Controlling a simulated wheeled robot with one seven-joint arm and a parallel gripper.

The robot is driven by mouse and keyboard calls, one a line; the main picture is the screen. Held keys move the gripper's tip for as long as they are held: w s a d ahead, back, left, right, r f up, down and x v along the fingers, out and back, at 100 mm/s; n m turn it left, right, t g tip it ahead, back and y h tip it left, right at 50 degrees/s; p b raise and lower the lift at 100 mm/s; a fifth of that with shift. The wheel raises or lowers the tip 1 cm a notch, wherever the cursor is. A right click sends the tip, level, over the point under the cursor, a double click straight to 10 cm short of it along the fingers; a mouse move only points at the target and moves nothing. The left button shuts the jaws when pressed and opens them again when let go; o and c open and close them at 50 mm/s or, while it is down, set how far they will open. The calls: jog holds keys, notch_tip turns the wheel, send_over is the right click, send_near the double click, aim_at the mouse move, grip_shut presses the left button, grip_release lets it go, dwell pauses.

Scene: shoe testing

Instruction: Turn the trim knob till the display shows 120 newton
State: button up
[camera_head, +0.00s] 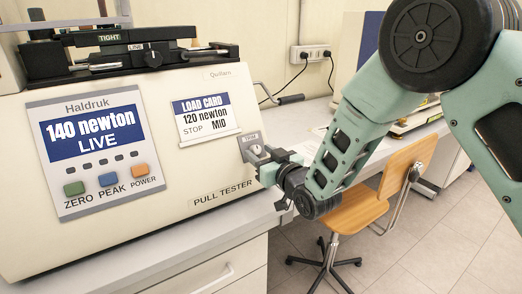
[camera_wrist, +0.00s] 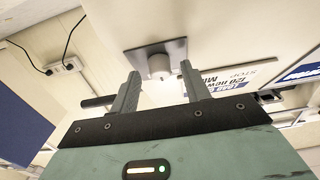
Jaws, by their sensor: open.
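The display (camera_head: 92,130) on the pull tester's front reads "140 newton LIVE". The trim knob (camera_head: 257,150) sits on a small grey plate marked TRIM at the right end of the tester's front. In the wrist view the knob (camera_wrist: 160,66) is a short light-grey cylinder on a dark plate. My gripper (camera_head: 264,166) is in front of the knob in the head view and partly covers it. In the wrist view my gripper (camera_wrist: 159,80) is open, with one finger on each side of the knob's end. I cannot tell whether a finger touches it.
The load card (camera_head: 203,118) reads "120 newton", "STOP" and "MID". The green ZERO, blue PEAK and orange POWER buttons (camera_head: 140,170) are below the display. A wooden-seated chair (camera_head: 358,211) stands at the right. A socket with cables (camera_head: 310,53) is on the wall.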

jog(key=shift+w+a, duration=0.15)
jog(key=shift+w, duration=0.05)
jog(key=c, duration=1)
jog(key=shift+n+b, duration=0.3)
jog(key=shift+b, duration=0.05)
jog(key=shift+f+n+g+y+b, duration=0.2)
jog(key=shift+n+g+y+b, duration=0.4)
jog(key=shift+n+b, duration=0.45)
jog(key=shift+w+d+r+n+g+y+b, duration=0.15)
jog(key=shift+n+g+y+b, duration=0.3)
jog(key=shift+n+b, duration=0.55)
jog(key=shift+d+r+n+g+y+b, duration=0.1)
jog(key=shift+n+g+y+b, duration=0.35)
jog(key=shift+n, duration=1.2)
